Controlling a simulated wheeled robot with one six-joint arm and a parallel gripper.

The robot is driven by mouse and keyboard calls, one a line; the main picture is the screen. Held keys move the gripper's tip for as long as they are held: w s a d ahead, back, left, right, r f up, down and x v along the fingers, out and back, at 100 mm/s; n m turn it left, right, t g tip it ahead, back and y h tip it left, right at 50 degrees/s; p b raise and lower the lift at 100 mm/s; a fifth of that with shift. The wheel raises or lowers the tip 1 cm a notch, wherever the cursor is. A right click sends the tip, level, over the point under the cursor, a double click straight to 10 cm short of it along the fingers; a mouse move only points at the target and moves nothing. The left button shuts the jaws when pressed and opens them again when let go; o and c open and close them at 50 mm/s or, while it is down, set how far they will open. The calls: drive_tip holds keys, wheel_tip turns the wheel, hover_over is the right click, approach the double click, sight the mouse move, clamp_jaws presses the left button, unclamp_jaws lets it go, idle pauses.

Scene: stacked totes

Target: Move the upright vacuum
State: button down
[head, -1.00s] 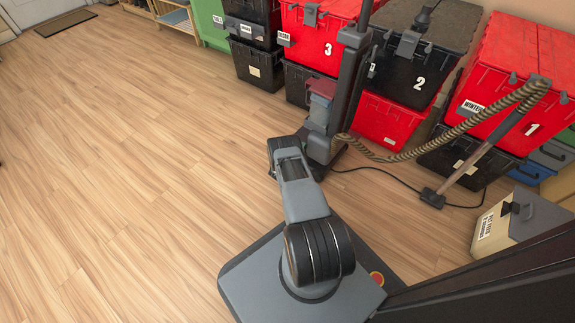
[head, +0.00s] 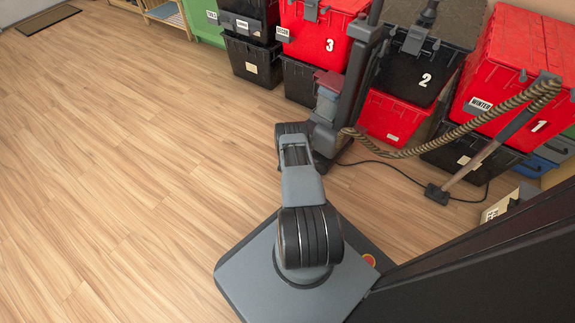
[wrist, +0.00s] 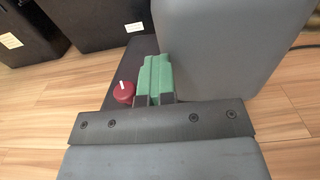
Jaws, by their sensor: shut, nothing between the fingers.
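The upright vacuum (head: 357,85) stands upright ahead of my arm, in front of the totes. It has a dark column, a grey bin with a dull red top (head: 328,82), and a ribbed hose (head: 480,119) looping to the right. My arm hides part of its base, and my gripper is hidden in the head view. In the wrist view my gripper (wrist: 155,62) is shut, its green fingers together and empty. A large grey surface (wrist: 208,45), probably the vacuum's body, is close on their right. A dark red knob (wrist: 123,92) is just left of the fingers; contact is unclear.
Red and black stacked totes (head: 320,30) line the wall behind the vacuum. A wand with a dark floor head (head: 437,194) and a cord lie to its right. A beige box (head: 497,208) is partly hidden at the right. The wooden floor (head: 120,180) at left is clear.

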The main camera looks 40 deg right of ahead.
drive_tip(key=p+v, duration=0.4)
drive_tip(key=v, duration=1)
drive_tip(key=w+a+r+m+g+y+p, duration=0.2)
drive_tip(key=r+m+g+p, duration=0.35)
drive_tip(key=r, duration=1.65)
drive_tip(key=w+a+r+m+g+y+p, duration=0.1)
drive_tip(key=w+r+m+g+y+p, duration=0.15)
drive_tip(key=r+m+p, duration=1.25)
drive_tip(key=s+a+r+t+y+p, duration=0.2)
drive_tip(key=s+a+r+y+p, duration=0.2)
drive_tip(key=a+r, duration=0.4)
drive_tip(key=s+a+r+t+y+p, duration=0.2)
drive_tip(key=s+a+r+y+p, duration=0.2)
drive_tip(key=r, duration=1.9)
drive_tip(key=s+a+r+t+y+p, duration=0.3)
drive_tip(key=s+a+r+y+p, duration=0.2)
drive_tip(key=a+r, duration=0.8)
drive_tip(key=p+v, duration=0.3)
drive_tip(key=shift+a, duration=0.35)
